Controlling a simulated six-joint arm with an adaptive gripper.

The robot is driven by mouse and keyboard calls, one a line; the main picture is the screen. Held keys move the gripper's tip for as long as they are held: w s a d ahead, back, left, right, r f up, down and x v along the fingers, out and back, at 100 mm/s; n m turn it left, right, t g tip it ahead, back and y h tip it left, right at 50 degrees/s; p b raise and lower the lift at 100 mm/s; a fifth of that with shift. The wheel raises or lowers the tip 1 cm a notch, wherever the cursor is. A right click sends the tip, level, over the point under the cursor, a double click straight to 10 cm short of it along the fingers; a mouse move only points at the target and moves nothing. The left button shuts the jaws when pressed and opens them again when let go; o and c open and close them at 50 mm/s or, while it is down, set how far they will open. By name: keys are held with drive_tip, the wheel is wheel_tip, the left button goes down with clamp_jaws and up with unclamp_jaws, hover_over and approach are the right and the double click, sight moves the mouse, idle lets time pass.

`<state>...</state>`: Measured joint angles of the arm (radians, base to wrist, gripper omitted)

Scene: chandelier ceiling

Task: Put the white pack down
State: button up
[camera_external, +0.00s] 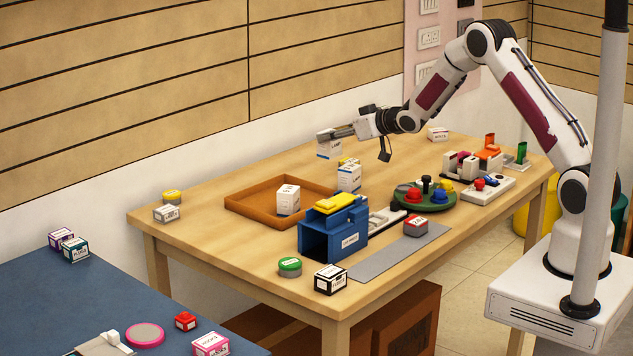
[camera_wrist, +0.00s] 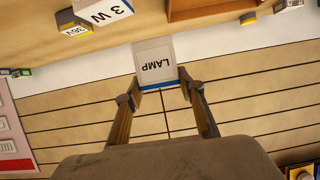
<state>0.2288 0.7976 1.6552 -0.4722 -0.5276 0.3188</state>
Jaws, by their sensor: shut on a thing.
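The white pack (camera_external: 329,149) is held by my gripper (camera_external: 338,132) above the far part of the table (camera_external: 215,244). In the wrist view the white pack (camera_wrist: 154,64) shows a face marked LAMP and a blue edge, gripped between the two fingertips of my gripper (camera_wrist: 161,91). In the external view the pack appears in the air behind another white box (camera_external: 348,177). Its underside and the exact height above the table cannot be told.
A brown tray (camera_external: 238,208) with a white box (camera_external: 288,199) inside stands left of the blue bin (camera_external: 325,243). A green turntable (camera_external: 434,202) with coloured knobs is at right. Small boxes and round tins lie about. Bare wood shows at the table's left.

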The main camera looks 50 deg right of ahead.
drive_tip(key=w+a, duration=0.4)
drive_tip(key=a, duration=0.8)
drive_tip(key=shift+w+r, duration=0.3)
drive_tip(key=shift+w, duration=0.05)
wheel_tip(320, 180, down, 6)
idle(0.3)
drive_tip(key=shift+f, duration=0.2)
drive_tip(key=shift+f, duration=1.8)
drive_tip(key=shift+f, duration=0.15)
